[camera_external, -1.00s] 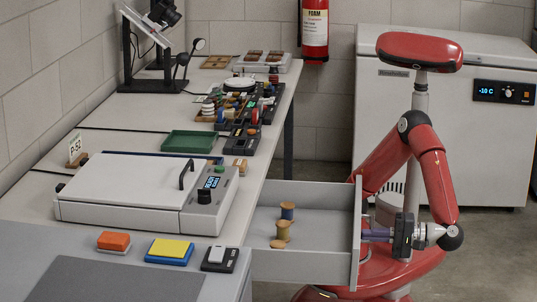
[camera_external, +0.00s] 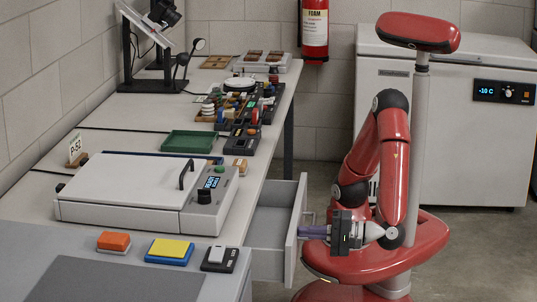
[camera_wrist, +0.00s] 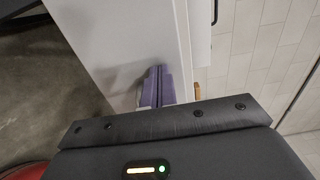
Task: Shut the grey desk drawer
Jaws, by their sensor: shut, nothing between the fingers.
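The grey desk drawer (camera_external: 291,248) is partly pulled out from the right side of the desk; a short stretch of its inside still shows. My gripper (camera_external: 301,232) is shut and empty, its fingertips at the outer face of the drawer front, seemingly touching it. A handle (camera_external: 309,215) shows on the front just above the fingers. In the wrist view the shut purple fingers (camera_wrist: 157,88) point at the pale drawer front (camera_wrist: 120,40). The spools inside the drawer are hidden in the external view.
The desk top (camera_external: 232,225) carries a grey lidded machine (camera_external: 130,185), a green tray (camera_external: 188,141), and orange, yellow and grey blocks near the front. A white chest freezer (camera_external: 450,150) stands behind my arm. Floor right of the desk is clear around my base.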

